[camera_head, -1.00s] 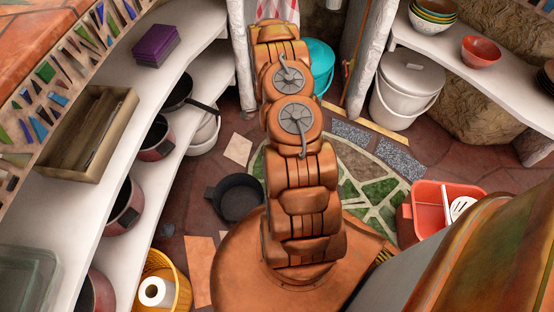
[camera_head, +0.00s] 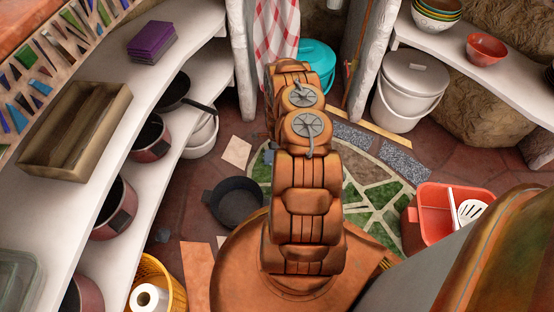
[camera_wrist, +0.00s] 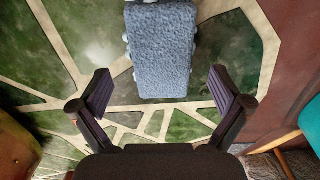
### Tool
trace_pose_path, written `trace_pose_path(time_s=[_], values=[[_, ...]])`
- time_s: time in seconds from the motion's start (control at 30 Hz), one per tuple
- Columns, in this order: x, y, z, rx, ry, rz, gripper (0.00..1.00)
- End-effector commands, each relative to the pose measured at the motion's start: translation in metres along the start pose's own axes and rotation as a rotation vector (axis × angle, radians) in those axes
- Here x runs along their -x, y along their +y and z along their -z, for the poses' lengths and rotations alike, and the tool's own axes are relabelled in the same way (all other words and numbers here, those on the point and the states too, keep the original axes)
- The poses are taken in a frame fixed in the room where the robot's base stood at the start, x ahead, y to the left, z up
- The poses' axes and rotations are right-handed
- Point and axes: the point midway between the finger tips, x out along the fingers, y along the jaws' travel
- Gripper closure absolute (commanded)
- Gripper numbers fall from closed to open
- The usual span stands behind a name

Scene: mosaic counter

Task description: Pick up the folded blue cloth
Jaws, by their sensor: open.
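The folded blue cloth (camera_wrist: 162,48) shows in the wrist view as a thick, fuzzy blue-grey block at the top middle. It lies on the green floor with pale, irregular lines. My gripper (camera_wrist: 163,95) is open and empty, with one dark finger on each side of the picture. The cloth is ahead of the fingers, roughly centred on the gap between them, and its near end reaches about the level of the fingertips in the picture. Its far end is cut off by the frame. In the head view my arm hides my gripper and most or all of the cloth.
A dark pan (camera_head: 236,202) stands on the floor left of my arm. A red bin (camera_head: 430,215) with a white slotted tool is at right. A white lidded bucket (camera_head: 405,95) and a turquoise bucket (camera_head: 316,62) stand behind. White shelves with pots line the left side.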

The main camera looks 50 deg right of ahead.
Motion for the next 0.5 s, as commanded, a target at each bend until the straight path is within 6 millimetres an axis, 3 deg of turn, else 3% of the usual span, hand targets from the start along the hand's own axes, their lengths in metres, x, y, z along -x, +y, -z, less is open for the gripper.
trace_pose_path(time_s=[0.2,0.5], values=[[-0.025,-0.001,0.001,-0.001,0.000,0.000,0.00],[-0.027,-0.001,0.001,0.000,0.000,0.001,0.00]])
